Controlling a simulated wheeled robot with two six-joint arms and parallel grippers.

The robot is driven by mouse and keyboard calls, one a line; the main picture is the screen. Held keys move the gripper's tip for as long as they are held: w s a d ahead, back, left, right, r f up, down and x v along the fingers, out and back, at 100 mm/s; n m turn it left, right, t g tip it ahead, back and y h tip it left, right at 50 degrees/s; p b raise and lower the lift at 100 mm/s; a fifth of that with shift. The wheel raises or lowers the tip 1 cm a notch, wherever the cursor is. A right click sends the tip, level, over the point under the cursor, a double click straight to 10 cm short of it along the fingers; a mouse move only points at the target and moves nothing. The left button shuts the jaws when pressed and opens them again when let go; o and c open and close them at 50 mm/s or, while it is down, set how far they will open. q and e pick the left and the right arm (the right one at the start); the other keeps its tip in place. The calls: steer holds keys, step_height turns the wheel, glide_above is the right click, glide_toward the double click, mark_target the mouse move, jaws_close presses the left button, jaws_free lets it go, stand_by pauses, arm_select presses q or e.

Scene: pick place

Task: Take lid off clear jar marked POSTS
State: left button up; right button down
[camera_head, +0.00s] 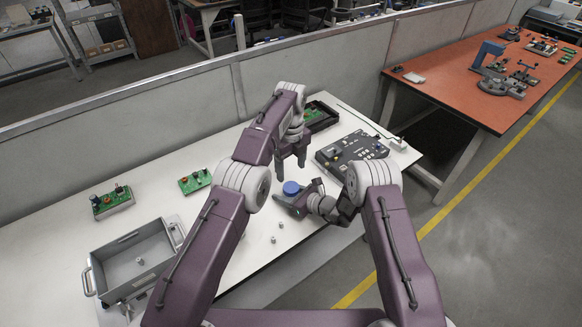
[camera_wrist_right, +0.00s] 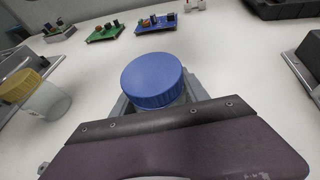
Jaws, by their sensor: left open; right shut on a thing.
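A jar with a ribbed blue lid (camera_head: 291,188) stands on the white table; the lid fills the middle of the right wrist view (camera_wrist_right: 153,78). Its body is mostly hidden by the lid and my gripper, and no marking is readable. My right gripper (camera_head: 296,199) is low at the table, shut around the jar just below the lid. Its grey fingers show at both sides of the lid. My left gripper (camera_head: 290,164) is open and empty, pointing down, above and a little behind the blue lid in the head view.
A clear jar with a yellow lid (camera_wrist_right: 32,95) stands at the left in the right wrist view. A grey tray (camera_head: 92,283), circuit boards (camera_head: 195,181) and a dark panel device (camera_head: 350,152) are on the table. Small pale posts (camera_head: 273,240) lie in front of the jar.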

mark_target(291, 187)
arm_select(q)
steer(key=shift+m, duration=0.5)
steer(key=shift+f, duration=4)
jaws_close()
steer(key=n, duration=1)
